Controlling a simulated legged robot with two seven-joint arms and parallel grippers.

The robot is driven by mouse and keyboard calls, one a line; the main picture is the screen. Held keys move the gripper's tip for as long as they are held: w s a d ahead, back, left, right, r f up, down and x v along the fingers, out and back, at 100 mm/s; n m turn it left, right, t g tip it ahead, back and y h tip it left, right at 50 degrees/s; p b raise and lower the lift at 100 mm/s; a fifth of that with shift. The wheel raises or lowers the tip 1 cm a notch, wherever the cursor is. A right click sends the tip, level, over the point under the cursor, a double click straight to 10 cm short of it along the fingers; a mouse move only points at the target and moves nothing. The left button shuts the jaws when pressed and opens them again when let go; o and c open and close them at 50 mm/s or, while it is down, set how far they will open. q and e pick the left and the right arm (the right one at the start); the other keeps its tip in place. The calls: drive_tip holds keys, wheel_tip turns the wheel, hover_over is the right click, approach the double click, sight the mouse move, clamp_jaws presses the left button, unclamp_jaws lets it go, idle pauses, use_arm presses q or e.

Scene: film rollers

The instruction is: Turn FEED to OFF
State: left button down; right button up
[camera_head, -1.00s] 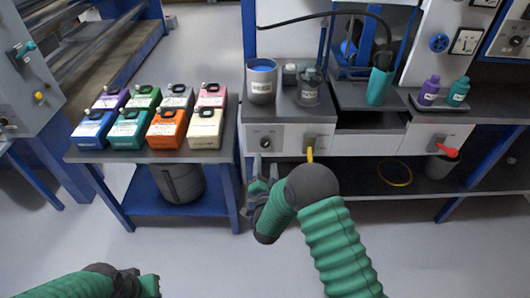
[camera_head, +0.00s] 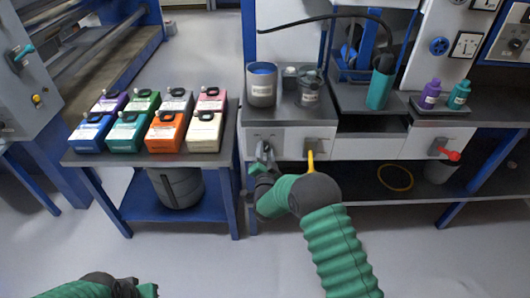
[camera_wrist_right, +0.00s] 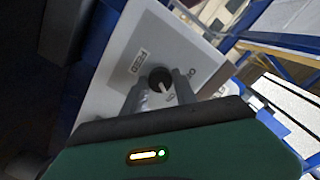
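The dial is a round black knob (camera_wrist_right: 160,77) with a pale pointer mark, on a light panel (camera_wrist_right: 116,75) at the front of the bench. A small label (camera_wrist_right: 140,60) beside it is too blurred to read surely. My right gripper (camera_wrist_right: 158,89) has its two fingers apart, one on each side of the knob; I cannot tell whether they touch it. In the head view my right gripper (camera_head: 263,158) is up at the panel and largely hides the knob. My left gripper (camera_head: 143,288) is at the bottom left edge, far from the panel, its fingers unclear.
A yellow lever (camera_head: 311,162) is just right of my right gripper, and a red lever (camera_head: 448,154) farther right. Grey containers (camera_head: 262,88) stand on the bench above. A blue table (camera_head: 170,158) with several coloured boxes stands to the left. Open floor lies in front.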

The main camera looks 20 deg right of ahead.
clamp_jaws()
drive_tip(key=shift+n, duration=0.4)
drive_tip(key=n, duration=0.5)
drive_tip(key=shift+n+p, duration=0.3)
drive_tip(key=shift+p, duration=0.1)
drive_tip(key=n, duration=0.5)
drive_tip(key=shift+n+p, duration=0.3)
drive_tip(key=o, duration=0.8)
unclamp_jaws()
drive_tip(key=shift+o, duration=0.2)
